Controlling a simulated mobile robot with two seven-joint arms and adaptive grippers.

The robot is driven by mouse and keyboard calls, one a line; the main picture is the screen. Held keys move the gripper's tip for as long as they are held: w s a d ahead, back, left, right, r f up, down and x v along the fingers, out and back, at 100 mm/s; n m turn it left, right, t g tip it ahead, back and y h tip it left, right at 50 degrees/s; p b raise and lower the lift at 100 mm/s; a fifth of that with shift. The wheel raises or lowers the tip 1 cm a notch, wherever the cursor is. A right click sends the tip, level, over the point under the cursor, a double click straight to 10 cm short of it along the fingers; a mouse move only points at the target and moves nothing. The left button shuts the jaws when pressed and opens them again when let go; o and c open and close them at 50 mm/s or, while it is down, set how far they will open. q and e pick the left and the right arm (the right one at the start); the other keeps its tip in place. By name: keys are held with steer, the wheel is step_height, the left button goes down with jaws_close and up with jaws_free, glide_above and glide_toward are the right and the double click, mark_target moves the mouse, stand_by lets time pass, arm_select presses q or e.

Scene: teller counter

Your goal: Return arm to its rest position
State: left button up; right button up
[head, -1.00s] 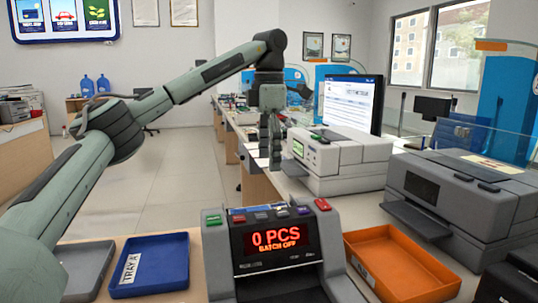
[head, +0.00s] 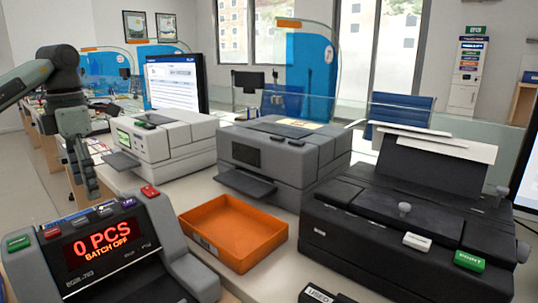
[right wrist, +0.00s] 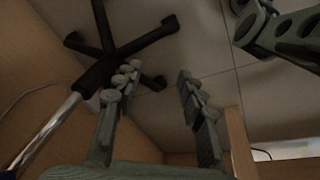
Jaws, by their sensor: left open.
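My left arm comes in from the left edge of the head view, and its gripper (head: 85,182) hangs pointing down, open and empty. My right gripper (right wrist: 158,78) shows only in the right wrist view. Its two fingers are apart with nothing between them, over a dim tiled floor. The right arm is not visible in the head view.
An orange tray (head: 232,232) lies beside the counting machine. A white machine (head: 165,145), a grey printer (head: 283,155) and a black printer (head: 415,220) crowd the counter. In the right wrist view, a black chair base (right wrist: 112,42) and wooden panels (right wrist: 28,75) are close by.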

arm_select(q)
step_height(320, 180, down, 6)
steer(key=shift+r, duration=1.35)
